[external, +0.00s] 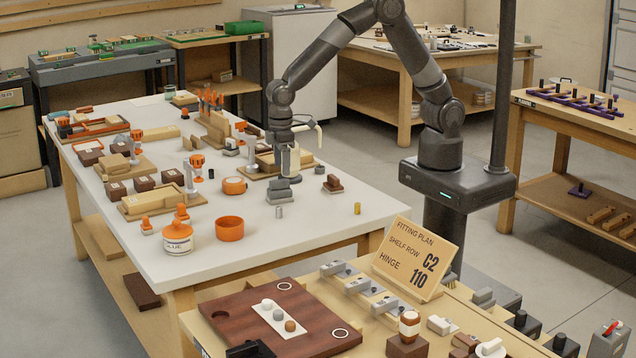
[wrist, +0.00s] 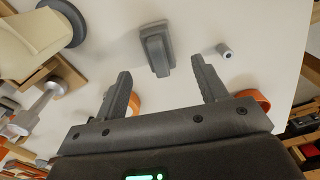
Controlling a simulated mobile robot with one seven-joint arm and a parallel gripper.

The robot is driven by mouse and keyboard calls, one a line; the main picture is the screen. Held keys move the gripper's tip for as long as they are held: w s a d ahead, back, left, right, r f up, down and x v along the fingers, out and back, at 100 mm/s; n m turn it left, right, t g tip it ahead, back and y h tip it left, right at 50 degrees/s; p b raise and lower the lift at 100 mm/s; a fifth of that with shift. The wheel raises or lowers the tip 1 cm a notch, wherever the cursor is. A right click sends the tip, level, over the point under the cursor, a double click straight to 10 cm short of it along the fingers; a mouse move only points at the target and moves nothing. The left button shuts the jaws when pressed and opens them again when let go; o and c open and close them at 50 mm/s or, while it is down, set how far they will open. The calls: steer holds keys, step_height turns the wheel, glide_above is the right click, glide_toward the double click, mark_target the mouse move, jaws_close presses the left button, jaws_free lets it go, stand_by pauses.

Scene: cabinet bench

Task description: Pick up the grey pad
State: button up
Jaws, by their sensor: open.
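The grey pad (external: 280,191) is a small stepped grey block on the white bench top, near its right-hand edge. In the wrist view the pad (wrist: 156,50) lies just beyond my fingertips, roughly between their lines. My gripper (wrist: 161,70) is open and empty, with one finger on each side of the view. In the external view my gripper (external: 284,172) points down just above the pad and partly overlaps it. Whether a finger touches the pad cannot be told.
A small grey cylinder (wrist: 223,50) stands beside the pad, right of it in the wrist view. A cream part (wrist: 30,40) is at upper left there. A dark brown block (external: 332,184) is right of the pad. An orange bowl (external: 229,228) stands nearer the front.

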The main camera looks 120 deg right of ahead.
mark_target(279, 180)
step_height(279, 180, down, 3)
steer(key=shift+r, duration=0.1)
steer(key=shift+w+d+f, duration=0.15)
steer(key=shift+w+f, duration=0.05)
steer(key=shift+f, duration=1.15)
steer(key=shift+w+d+f, duration=0.1)
steer(key=shift+w+f, duration=0.05)
steer(key=shift+f, duration=1.15)
steer(key=shift+c, duration=0.5)
steer(key=c, duration=1)
steer(key=shift+r, duration=0.1)
